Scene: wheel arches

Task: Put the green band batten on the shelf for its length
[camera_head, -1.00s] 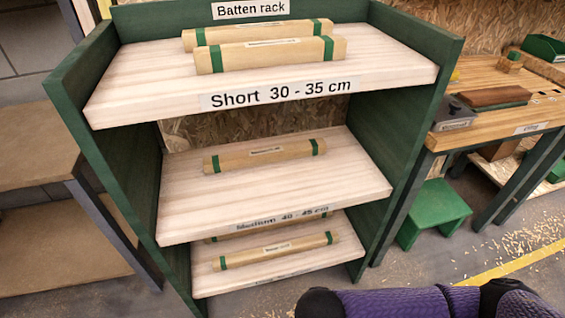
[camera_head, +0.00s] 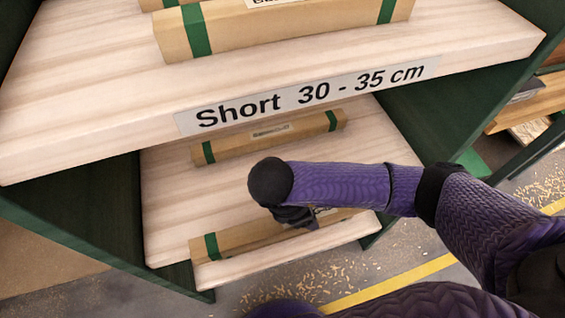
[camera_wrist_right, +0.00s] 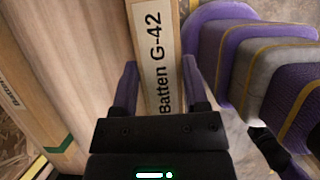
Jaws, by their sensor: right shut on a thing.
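The green band batten (camera_head: 240,239) lies across the front of the middle shelf (camera_head: 215,205) in the head view, with a green band at its left end. My right gripper (camera_head: 297,220) is over it, and my arm hides part of its right half. In the right wrist view the batten (camera_wrist_right: 152,30) carries the label "Batten G-42" and sits between the fingers of my right gripper (camera_wrist_right: 161,80), which is shut on it. I cannot tell whether it touches the shelf. My left gripper is not in view.
Another green-banded batten (camera_head: 270,137) lies behind on the same shelf, with bare board between. The top shelf (camera_head: 80,125), labelled "Short 30 - 35 cm", overhangs and holds two battens, the front one (camera_head: 290,25) near its edge. Green side panels (camera_head: 430,115) bound the rack.

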